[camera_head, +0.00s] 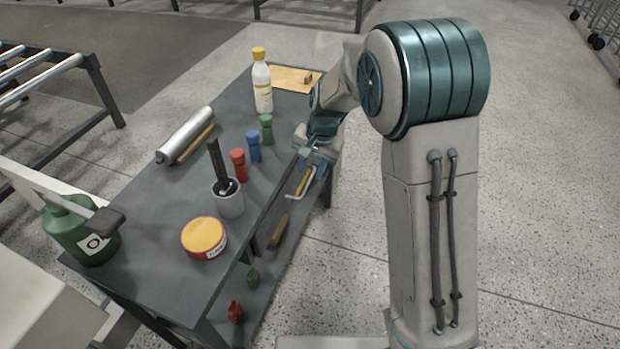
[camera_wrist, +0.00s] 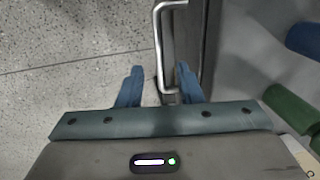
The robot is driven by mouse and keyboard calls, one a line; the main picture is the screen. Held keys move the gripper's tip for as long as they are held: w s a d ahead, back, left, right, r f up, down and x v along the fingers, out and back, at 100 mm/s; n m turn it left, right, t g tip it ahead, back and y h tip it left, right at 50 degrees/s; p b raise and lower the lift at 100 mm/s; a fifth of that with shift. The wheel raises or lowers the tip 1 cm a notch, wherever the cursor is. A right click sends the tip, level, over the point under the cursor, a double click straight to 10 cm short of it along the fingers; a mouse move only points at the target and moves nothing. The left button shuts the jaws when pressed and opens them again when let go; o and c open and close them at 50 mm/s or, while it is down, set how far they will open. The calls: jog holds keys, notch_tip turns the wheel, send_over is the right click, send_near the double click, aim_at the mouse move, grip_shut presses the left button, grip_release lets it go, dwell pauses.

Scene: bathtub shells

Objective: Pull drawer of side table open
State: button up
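The side table (camera_head: 150,235) has a dark grey top. A silver bar handle (camera_head: 318,186) shows on its right side, just below my gripper (camera_head: 317,160). In the wrist view the handle (camera_wrist: 158,45) stands off a dark drawer front (camera_wrist: 183,35). My gripper's blue fingers (camera_wrist: 159,68) are apart, with the handle bar's line running between them. One finger is on the outer side, the other beside the drawer front. I cannot tell whether they touch the handle. A yellow thing (camera_head: 303,182) lies beside the handle; how far the drawer stands out is unclear.
On the tabletop are a white bottle (camera_head: 262,88), red, blue and green pieces (camera_head: 254,146), a grey cup (camera_head: 228,204), a yellow-topped tin (camera_head: 203,237) and a roll (camera_head: 186,134). Small items lie on the lower shelf (camera_head: 262,295).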

aim_at(308, 182)
jog(key=shift+w+a+f, duration=0.1)
jog(key=shift+a+f, duration=0.05)
jog(key=shift+f, duration=0.8)
jog(key=shift+a+f, duration=0.15)
jog(key=shift+f, duration=0.8)
grip_shut()
